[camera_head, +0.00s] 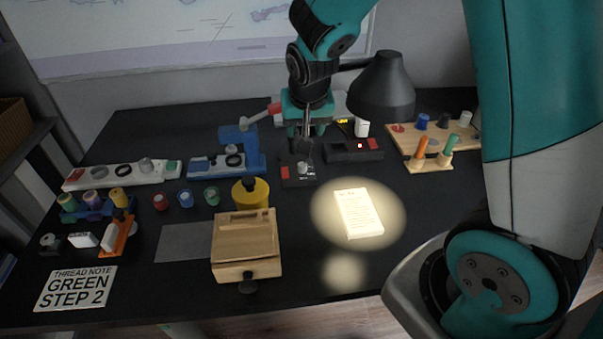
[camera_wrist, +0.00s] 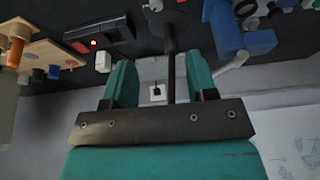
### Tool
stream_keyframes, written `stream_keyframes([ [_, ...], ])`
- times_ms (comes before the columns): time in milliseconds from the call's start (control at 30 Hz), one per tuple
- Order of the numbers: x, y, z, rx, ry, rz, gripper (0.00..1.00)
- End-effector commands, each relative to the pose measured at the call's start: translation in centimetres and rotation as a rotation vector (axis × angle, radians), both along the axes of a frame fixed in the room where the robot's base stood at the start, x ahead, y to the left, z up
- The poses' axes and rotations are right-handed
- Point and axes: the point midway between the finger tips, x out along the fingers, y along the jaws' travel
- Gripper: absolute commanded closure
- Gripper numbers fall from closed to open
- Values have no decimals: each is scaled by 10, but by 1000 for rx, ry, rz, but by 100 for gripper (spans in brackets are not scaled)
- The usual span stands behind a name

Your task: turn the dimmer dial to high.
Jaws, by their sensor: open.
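A small black box (camera_head: 298,181) with a pale round knob (camera_head: 302,167) and a red patch at its left stands in the middle of the desk; it looks like the dimmer with its dial. The dial's setting is too small to read. My gripper (camera_head: 305,152) points down just above and behind the knob, its jaws apart and empty. I cannot tell whether a fingertip touches the knob. In the wrist view my gripper's two teal fingers (camera_wrist: 157,88) are spread, with a small white square with a dark centre between them. I cannot tell what that square is.
A black desk lamp (camera_head: 383,88) lights a white note block (camera_head: 358,213) to the right. A black box with a red light (camera_head: 353,152) stands right of the gripper. A blue stand (camera_head: 240,150) is close at left. A wooden box (camera_head: 246,248) sits in front.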

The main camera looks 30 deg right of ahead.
Motion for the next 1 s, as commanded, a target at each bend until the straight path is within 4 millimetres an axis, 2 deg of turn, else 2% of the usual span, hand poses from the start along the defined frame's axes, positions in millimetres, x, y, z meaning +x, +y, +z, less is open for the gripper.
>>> stream_keyframes([
  [100,8,-9,-14,-16,-8,-29,48],
  [267,15,-13,-37,-15,-5,-28,48],
  [700,50,-28,-128,-14,-6,-26,48],
  [833,57,-31,-148,-13,-6,-24,48],
  [1000,63,-34,-162,-13,-8,-25,48],
])
